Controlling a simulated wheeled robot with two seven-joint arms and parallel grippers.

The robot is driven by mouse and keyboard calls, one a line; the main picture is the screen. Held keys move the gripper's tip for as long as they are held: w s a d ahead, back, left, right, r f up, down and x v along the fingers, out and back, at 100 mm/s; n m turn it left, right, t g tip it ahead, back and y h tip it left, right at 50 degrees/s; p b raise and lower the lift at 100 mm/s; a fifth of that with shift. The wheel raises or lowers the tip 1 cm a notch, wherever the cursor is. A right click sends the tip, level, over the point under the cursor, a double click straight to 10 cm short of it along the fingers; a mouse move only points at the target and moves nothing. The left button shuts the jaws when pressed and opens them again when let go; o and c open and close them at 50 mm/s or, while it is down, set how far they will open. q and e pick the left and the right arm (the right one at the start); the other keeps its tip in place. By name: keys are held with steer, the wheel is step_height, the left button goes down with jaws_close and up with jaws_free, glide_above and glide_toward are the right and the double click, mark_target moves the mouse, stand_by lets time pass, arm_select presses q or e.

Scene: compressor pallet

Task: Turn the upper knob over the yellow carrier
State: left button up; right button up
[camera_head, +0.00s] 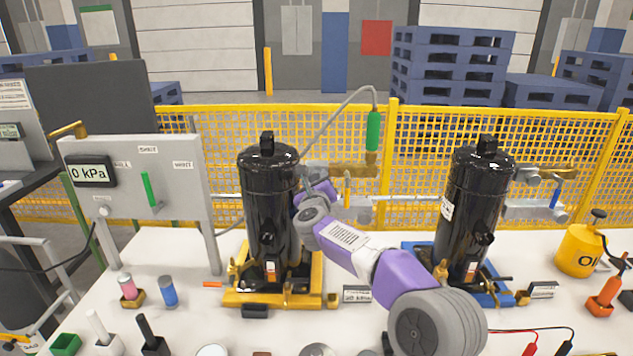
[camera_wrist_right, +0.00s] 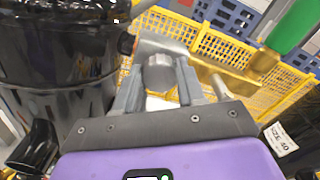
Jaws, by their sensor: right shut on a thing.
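The yellow carrier (camera_head: 272,299) stands on the white table and holds a black compressor (camera_head: 268,205) upright. My right gripper (camera_head: 322,188) is beside the compressor's right side, at the brass and grey fittings above the carrier. In the wrist view, a round grey knob (camera_wrist_right: 159,73) sits between the two fingers of my right gripper (camera_wrist_right: 160,88), which is shut on it. In the head view the gripper largely hides this knob. A lower grey fitting (camera_head: 364,216) shows just right of the gripper. My left gripper is not in view.
A green hose coupling (camera_head: 373,131) rises above the brass fitting (camera_head: 353,170). A second black compressor (camera_head: 473,215) stands in a blue carrier (camera_head: 489,294) to the right. A grey panel (camera_head: 137,180) reads 0 kPa. A yellow mesh fence (camera_head: 430,125) runs behind.

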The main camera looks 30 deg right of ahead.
steer(key=o, duration=1)
steer(key=shift+o, duration=0.2)
steer(key=v, duration=0.7)
steer(key=shift+s+a, duration=0.15)
steer(key=shift+s, duration=0.1)
